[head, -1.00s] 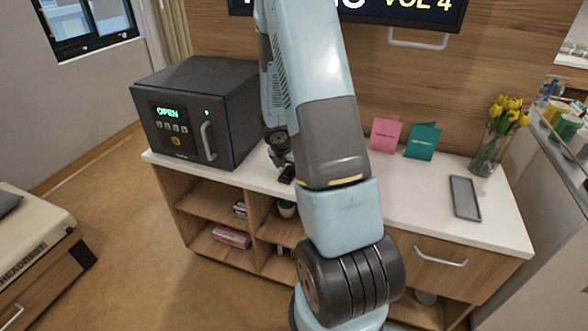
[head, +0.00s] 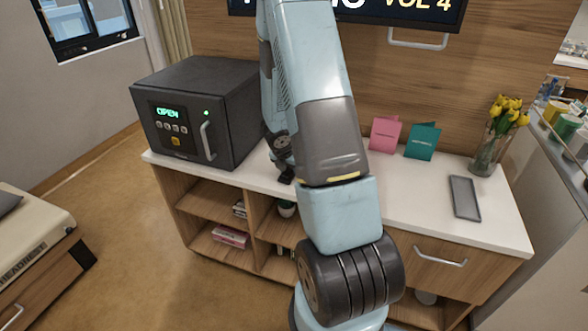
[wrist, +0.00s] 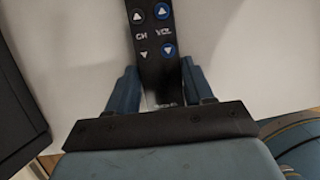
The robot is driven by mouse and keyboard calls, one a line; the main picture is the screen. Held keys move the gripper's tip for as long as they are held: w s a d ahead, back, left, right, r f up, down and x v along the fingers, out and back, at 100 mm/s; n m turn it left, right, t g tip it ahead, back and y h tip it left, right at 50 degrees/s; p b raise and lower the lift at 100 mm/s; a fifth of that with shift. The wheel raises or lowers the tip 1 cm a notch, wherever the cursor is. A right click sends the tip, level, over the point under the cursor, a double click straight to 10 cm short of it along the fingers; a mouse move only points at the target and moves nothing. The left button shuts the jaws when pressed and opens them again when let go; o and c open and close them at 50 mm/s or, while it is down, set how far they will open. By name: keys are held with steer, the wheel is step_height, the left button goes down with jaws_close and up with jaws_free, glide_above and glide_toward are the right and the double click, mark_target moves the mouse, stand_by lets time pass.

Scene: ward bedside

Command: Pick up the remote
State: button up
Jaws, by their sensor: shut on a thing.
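The remote (wrist: 152,42) is black with CH and VOL arrow buttons, two of them ringed in blue. In the wrist view it lies lengthwise between the two fingers of my gripper (wrist: 157,88), which are shut on its near end. The white counter top shows behind it, and I cannot tell whether the remote touches it. In the head view my gripper (head: 286,176) is small and dark at the counter beside the safe, mostly behind my arm. The remote is hidden there.
A dark safe (head: 232,115) reading OPEN stands just left of my gripper. A grey tray (head: 465,198), pink card (head: 385,134), teal card (head: 422,141) and vase of yellow flowers (head: 488,155) stand on the right of the white counter (head: 420,205). Shelves are below.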

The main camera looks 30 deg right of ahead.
steer(key=c, duration=0.5)
steer(key=shift+o, duration=0.2)
